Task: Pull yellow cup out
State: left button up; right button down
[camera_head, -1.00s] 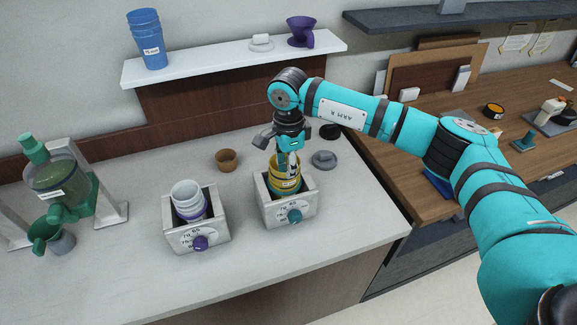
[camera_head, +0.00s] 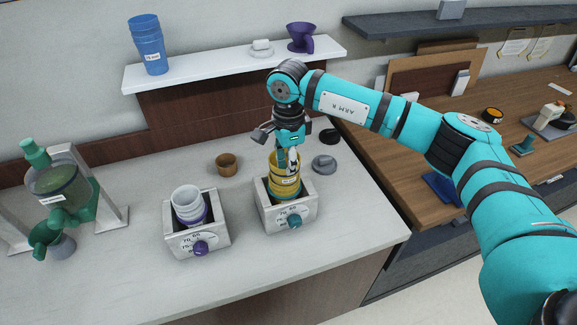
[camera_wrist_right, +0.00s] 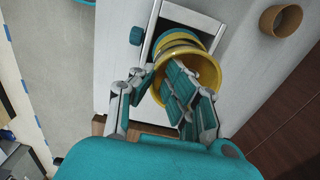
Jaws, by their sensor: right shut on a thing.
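The yellow cup (camera_head: 284,178) is in the right-hand grey box (camera_head: 290,219) with the teal knob, at the centre of the head view. Its lower part is hidden by the box wall. My right gripper (camera_head: 288,160) points down at the cup and is shut on its rim. In the right wrist view, the fingers (camera_wrist_right: 178,92) reach into the yellow cup (camera_wrist_right: 206,70) at its wall, and more yellow rims show below it. Whether the cup is clear of those below cannot be told. My left gripper is not in view.
A second box (camera_head: 205,242) with a purple knob holds white and purple cups (camera_head: 188,203) on the left. A brown cup (camera_head: 227,164) and a grey lid (camera_head: 324,163) stand behind. A green dispenser (camera_head: 62,190) is far left. The front counter is clear.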

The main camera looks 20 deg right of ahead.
jog(key=shift+r, duration=0.25)
dwell(0.3)
jog(key=shift+b, duration=0.3)
jog(key=shift+r, duration=0.2)
jog(key=shift+r+p, duration=1.3)
jog(key=shift+r, duration=1.35)
